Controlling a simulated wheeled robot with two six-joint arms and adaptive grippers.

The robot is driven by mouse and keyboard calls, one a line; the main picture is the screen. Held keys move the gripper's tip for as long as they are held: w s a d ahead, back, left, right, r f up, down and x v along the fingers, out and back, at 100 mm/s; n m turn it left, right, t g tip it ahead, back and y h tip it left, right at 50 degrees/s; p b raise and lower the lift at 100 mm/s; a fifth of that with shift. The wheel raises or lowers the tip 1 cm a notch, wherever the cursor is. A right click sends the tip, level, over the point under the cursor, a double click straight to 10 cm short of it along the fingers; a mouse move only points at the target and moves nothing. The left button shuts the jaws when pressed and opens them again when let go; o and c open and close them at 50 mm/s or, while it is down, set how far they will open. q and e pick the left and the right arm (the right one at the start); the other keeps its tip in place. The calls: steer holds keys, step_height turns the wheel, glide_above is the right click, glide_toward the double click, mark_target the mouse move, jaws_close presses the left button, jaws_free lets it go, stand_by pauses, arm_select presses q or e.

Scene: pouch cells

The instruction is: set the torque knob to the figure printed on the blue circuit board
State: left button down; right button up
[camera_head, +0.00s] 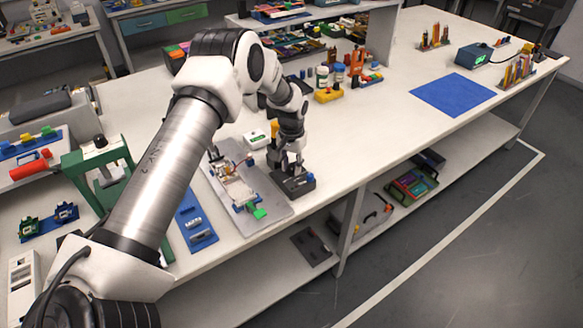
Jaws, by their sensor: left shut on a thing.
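My left arm reaches in from the left and its gripper (291,163) points down over a dark grey box (296,186) near the table's front edge. The gripper is shut at the top of this box, on what seems to be the torque knob; the knob is hidden by the fingers and its setting cannot be read. A grey fixture plate (268,210) with small parts and a green piece lies just left of the box. I cannot make out for sure which item is the blue circuit board, and no printed figure is legible. My right gripper is not in view.
A small white box (257,139) stands behind the fixture plate. A blue strip with parts (201,236) lies left of it. A blue mat (452,94) lies at right, with clear white table between.

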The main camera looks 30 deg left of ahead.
mark_target(292, 167)
arm_select(q)
steer(key=shift+s+f+m+b, duration=0.1)
steer(key=shift+m+b, duration=0.05)
steer(key=shift+m, duration=0.55)
steer(key=shift+s+f+m+b, duration=0.1)
steer(key=shift+m+b, duration=0.05)
steer(key=shift+m, duration=0.55)
steer(key=c, duration=0.8)
jaws_free()
steer(key=shift+w, duration=0.15)
steer(key=shift+c, duration=0.2)
steer(key=shift+w, duration=0.15)
step_height(292, 167, up, 12)
